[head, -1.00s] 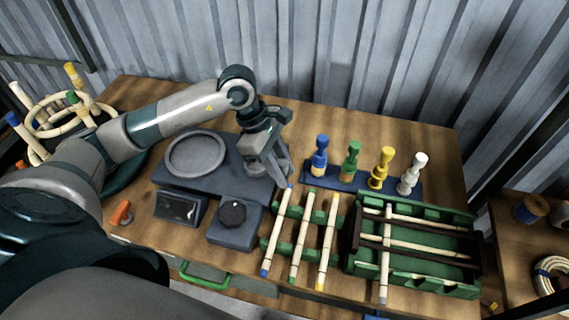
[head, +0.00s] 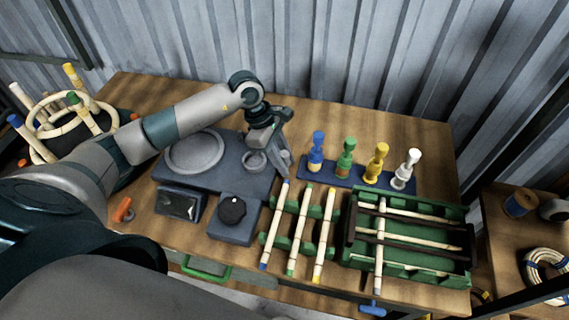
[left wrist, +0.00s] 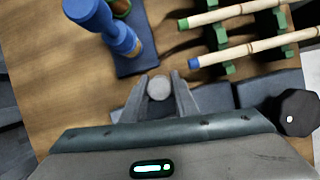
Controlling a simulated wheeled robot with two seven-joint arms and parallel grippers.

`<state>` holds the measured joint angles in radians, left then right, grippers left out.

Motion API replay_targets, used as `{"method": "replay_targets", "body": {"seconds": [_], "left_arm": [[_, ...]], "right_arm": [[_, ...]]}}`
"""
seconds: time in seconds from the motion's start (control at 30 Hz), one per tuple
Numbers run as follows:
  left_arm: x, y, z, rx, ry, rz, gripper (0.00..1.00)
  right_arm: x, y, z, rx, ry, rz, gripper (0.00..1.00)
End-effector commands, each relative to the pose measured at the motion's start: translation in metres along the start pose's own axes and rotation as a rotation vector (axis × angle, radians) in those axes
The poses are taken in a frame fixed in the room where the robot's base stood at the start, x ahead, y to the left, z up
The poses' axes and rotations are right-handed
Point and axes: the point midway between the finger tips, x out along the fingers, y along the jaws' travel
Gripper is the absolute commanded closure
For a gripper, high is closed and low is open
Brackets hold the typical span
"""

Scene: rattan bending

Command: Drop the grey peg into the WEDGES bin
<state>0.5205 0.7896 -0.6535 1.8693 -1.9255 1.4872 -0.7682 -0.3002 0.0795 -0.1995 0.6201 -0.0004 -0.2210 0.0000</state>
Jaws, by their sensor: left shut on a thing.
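My left gripper (head: 281,160) is over the right part of the dark grey fixture, close to the blue-topped peg. In the left wrist view its two fingers (left wrist: 160,93) are closed on a round grey peg (left wrist: 159,88), seen end-on between the tips. In the head view I cannot make out the peg clearly at the fingers. No WEDGES label is readable in either view, so I cannot tell which container is that bin. My right gripper does not show.
The grey fixture (head: 150,172) has a round plate and a knob box. A blue rack (head: 333,178) holds blue, green, yellow and white pegs. Rattan poles lie on green holders (head: 306,212) and across a green tray (head: 447,281). A green-handled drawer (head: 206,272) is at the front edge.

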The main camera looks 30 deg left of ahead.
Motion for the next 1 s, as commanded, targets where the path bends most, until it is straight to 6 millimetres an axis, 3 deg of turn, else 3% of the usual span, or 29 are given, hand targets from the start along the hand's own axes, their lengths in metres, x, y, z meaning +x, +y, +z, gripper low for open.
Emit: {"method": "replay_targets", "body": {"seconds": [0.2, 0.67, 0.7, 0.77, 1.0], "left_arm": [[0.019, 0.000, -0.007, -0.002, -0.001, -0.001, 0.95], [0.026, 0.000, -0.010, 0.000, -0.001, 0.001, 0.95], [0.024, 0.000, -0.010, 0.000, -0.001, 0.000, 0.67], [0.024, 0.000, -0.010, 0.000, -0.001, 0.000, 0.55], [0.024, 0.000, -0.010, 0.000, -0.001, 0.000, 0.55]], "right_arm": [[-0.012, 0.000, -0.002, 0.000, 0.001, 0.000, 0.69], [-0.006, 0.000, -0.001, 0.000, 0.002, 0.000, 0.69], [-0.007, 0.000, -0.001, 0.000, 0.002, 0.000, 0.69], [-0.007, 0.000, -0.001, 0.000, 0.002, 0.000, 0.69], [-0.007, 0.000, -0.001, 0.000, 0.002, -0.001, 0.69]]}}
